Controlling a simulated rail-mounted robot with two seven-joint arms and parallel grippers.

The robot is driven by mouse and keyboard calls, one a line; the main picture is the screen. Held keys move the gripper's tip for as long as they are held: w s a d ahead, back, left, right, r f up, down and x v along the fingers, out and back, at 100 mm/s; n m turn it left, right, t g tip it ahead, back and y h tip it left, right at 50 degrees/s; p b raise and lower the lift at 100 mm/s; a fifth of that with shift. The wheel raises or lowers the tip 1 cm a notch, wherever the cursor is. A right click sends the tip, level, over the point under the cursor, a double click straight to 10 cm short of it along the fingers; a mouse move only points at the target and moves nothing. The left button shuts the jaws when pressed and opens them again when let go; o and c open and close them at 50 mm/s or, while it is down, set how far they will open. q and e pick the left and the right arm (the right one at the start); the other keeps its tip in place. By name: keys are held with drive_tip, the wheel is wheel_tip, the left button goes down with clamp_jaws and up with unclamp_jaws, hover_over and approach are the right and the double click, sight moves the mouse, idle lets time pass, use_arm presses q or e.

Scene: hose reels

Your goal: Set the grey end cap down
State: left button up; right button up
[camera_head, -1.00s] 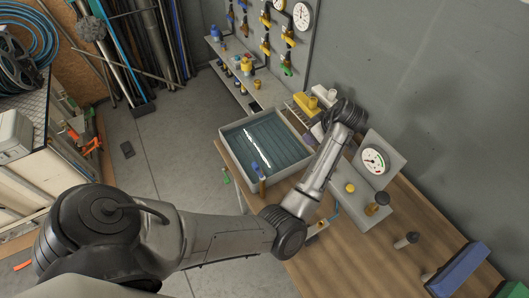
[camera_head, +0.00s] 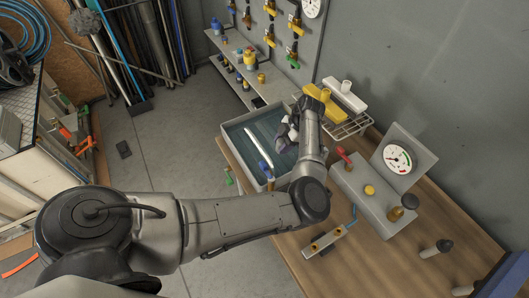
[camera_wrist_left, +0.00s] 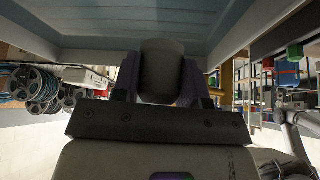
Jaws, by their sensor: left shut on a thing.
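The grey end cap (camera_wrist_left: 162,70) is a dark, rounded cylinder between the two fingers of my left gripper in the left wrist view. My left gripper (camera_head: 282,138) is shut on it. In the head view the gripper is over the right part of the shallow tray (camera_head: 229,150), inside its rim. The tray has grey walls and a teal floor, which fills the top of the left wrist view (camera_wrist_left: 105,22). The cap cannot be made out clearly in the head view, and I cannot tell whether it touches the tray floor. My right gripper is not in view.
A white strip (camera_head: 251,138) lies in the tray, and a blue-topped item (camera_head: 265,171) is at its front edge. A gauge block (camera_head: 365,196) stands right of my arm. Yellow and white fittings (camera_head: 345,95) sit behind.

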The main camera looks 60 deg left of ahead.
use_arm(q)
hover_over(258, 160)
drive_tip(key=w, duration=0.2)
drive_tip(key=f, duration=0.4)
drive_tip(key=shift+d+p, duration=0.3)
drive_tip(key=shift+f, duration=2.05)
drive_tip(key=shift+f, duration=0.15)
drive_tip(key=o, duration=0.9)
